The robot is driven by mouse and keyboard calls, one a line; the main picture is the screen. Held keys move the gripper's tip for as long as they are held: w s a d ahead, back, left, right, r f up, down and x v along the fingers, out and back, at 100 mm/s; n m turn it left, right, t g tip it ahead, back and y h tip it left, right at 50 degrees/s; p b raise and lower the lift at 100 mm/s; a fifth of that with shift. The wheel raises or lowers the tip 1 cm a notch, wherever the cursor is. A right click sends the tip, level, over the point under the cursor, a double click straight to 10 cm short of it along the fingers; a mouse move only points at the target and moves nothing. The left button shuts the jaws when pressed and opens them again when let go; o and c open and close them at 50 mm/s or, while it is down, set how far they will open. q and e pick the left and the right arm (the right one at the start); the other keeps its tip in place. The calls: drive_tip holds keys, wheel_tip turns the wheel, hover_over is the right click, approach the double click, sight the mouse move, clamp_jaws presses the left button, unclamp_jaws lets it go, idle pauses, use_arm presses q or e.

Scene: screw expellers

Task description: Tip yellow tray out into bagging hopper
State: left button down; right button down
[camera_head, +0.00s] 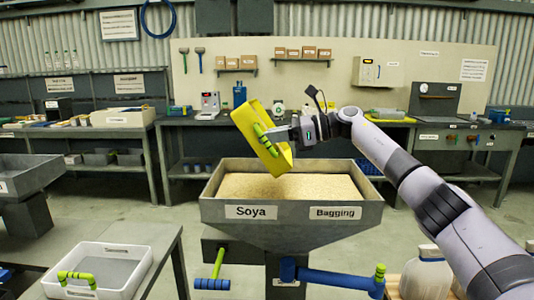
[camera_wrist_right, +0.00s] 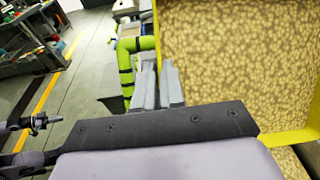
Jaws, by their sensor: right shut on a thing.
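The yellow tray (camera_head: 245,119) is tilted steeply, nearly on edge, in the air above the hopper. Its green handle (camera_head: 264,138) shows on the side facing me. My right gripper (camera_head: 284,133) is shut on the tray at this handle. In the right wrist view, the gripper fingers (camera_wrist_right: 157,85) are beside the green handle (camera_wrist_right: 126,65). A mottled yellow-brown surface (camera_wrist_right: 230,60) lies inside the tray's yellow rim there. The grey hopper (camera_head: 288,236), labelled Soya and Bagging, holds a wide bed of beige material (camera_head: 290,187). My left gripper is not in view.
A white tray (camera_head: 140,262) with green handles stands on a table at the lower left. A grey bin (camera_head: 25,172) is at the far left. Blue and green levers (camera_head: 330,279) stick out below the hopper. A workbench (camera_head: 215,121) with equipment runs behind.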

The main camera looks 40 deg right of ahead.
drive_tip(key=shift+s+d+f+t+y+b, duration=0.1)
drive_tip(key=shift+s+d+t+y+b, duration=0.5)
drive_tip(key=shift+b, duration=1.6)
drive_tip(key=b, duration=0.2)
drive_tip(key=d+t+y+b, duration=0.1)
drive_tip(key=b, duration=0.1)
drive_tip(key=shift+s+t+y, duration=0.3)
drive_tip(key=shift+s, duration=0.05)
drive_tip(key=shift+s+d+r+t+y+b, duration=0.3)
drive_tip(key=shift+t+y+b, duration=0.1)
drive_tip(key=shift+b, duration=0.25)
